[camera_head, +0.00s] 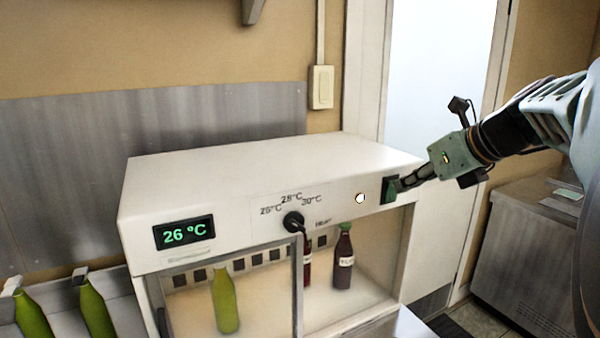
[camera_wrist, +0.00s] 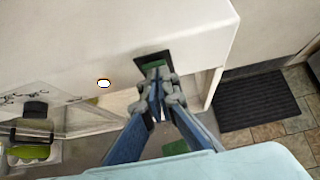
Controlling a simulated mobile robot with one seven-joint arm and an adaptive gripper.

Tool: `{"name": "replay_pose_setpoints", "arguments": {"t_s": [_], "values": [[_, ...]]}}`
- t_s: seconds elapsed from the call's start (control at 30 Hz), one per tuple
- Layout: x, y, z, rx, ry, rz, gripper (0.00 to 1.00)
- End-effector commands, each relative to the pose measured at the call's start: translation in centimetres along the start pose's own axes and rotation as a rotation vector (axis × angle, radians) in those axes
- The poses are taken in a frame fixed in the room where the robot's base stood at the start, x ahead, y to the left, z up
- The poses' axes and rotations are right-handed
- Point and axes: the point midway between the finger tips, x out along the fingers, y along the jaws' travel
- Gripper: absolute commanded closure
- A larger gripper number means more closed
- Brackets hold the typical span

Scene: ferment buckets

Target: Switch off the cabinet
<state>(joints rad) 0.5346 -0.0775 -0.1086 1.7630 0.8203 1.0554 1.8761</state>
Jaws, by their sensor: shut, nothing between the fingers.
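The white cabinet (camera_head: 270,175) stands in front of the wall, its display (camera_head: 183,233) lit green with "26 °C". A dark dial (camera_head: 293,221) sits mid-panel among temperature marks. A small round lamp (camera_head: 360,198) glows white on the panel; it also shows in the wrist view (camera_wrist: 104,83). The green rocker switch (camera_head: 389,189) in a black frame is at the panel's right end. My gripper (camera_head: 402,184) is shut and empty, its fingertips at the switch, touching or very close. In the wrist view the fingertips (camera_wrist: 158,72) partly cover the switch (camera_wrist: 152,60).
Bottles stand inside the cabinet, including a green one (camera_head: 225,300) and a dark one (camera_head: 343,258). More green bottles (camera_head: 97,308) stand at left. A wall switch (camera_head: 321,87) is above the cabinet. A dark floor mat (camera_wrist: 258,103) lies to the right.

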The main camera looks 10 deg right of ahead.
Motion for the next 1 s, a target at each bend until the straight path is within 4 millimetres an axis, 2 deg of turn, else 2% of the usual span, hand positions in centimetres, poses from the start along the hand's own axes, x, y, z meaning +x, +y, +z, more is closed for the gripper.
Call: {"name": "replay_pose_setpoints", "arguments": {"t_s": [0.03, 0.1, 0.17, 0.33, 0.8, 1.0], "values": [[-0.3, 0.1, 0.7, 0.000, 0.014, 0.004, 1.00], [-0.2, 0.1, 0.9, 0.001, 0.032, 0.004, 1.00], [0.2, 0.0, 0.3, 0.001, 0.031, 0.002, 1.00], [0.2, 0.0, 0.3, 0.001, 0.030, 0.001, 1.00], [-0.9, 0.0, 1.6, 0.001, 0.029, 0.001, 1.00], [-0.8, 0.0, 1.5, 0.001, 0.029, 0.001, 1.00]]}}
